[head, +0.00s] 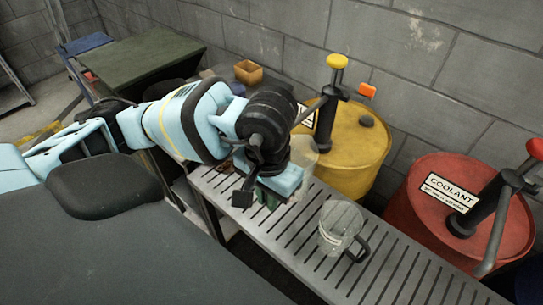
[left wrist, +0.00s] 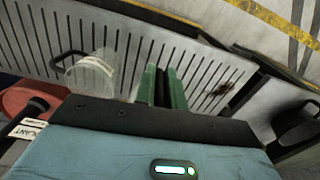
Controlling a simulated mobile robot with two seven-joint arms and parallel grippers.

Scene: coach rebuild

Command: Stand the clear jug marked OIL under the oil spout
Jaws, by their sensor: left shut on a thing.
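My left gripper (head: 268,197) is over the slatted bench. Its green fingers (left wrist: 162,86) are close together on a narrow dark thing, apparently a jug handle. A clear jug (head: 303,158) shows just behind the gripper, partly hidden by it, in front of the yellow drum; its marking is not visible. A second clear jug (head: 340,222) with a black handle stands upright on the bench, apart from the gripper; its marking is too small to read. It also shows in the left wrist view (left wrist: 90,72). The yellow drum's pump spout (head: 308,112) is behind the gripper. My right gripper is not in view.
The slatted bench (head: 385,275) runs toward the lower right, with free room there. A red drum (head: 420,205) labelled COOLANT with its own pump stands at right. The yellow drum (head: 350,150) stands behind the bench. A small wooden box (head: 248,72) sits farther back.

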